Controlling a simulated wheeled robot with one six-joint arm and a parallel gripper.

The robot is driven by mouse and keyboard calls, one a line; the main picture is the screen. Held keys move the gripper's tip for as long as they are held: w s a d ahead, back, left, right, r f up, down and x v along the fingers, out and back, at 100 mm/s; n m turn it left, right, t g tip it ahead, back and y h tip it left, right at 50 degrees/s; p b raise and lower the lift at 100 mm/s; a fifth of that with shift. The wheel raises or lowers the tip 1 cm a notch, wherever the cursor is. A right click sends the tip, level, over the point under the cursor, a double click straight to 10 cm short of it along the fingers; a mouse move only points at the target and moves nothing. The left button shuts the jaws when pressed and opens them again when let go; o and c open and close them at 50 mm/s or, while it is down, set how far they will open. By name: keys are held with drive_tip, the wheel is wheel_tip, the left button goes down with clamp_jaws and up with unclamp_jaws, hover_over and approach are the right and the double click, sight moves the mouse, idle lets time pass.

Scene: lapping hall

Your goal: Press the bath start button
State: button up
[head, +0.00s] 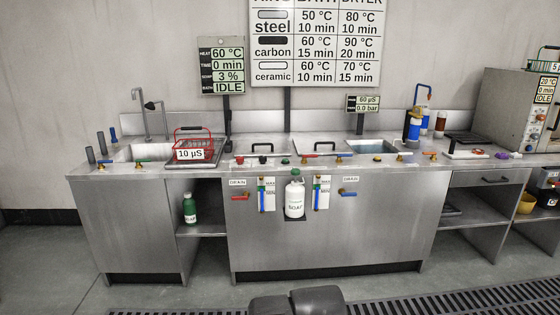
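The bath's status panel (222,68) stands above the counter at left of centre. It reads 60 °C, 0 min, 3 % and IDLE. A long steel counter (330,218) holds the bath section, with dark-handled lids (262,158) on its top. A dark rounded part of mine shows at the bottom centre. My gripper's fingers are not visible.
A red wire basket (194,147) labelled 10 µS stands by the left sink. A white soap bottle (295,197) hangs on the counter front between drain valves. A grey oven (518,108) stands at right. Floor before the counter is open, with a grating (440,297).

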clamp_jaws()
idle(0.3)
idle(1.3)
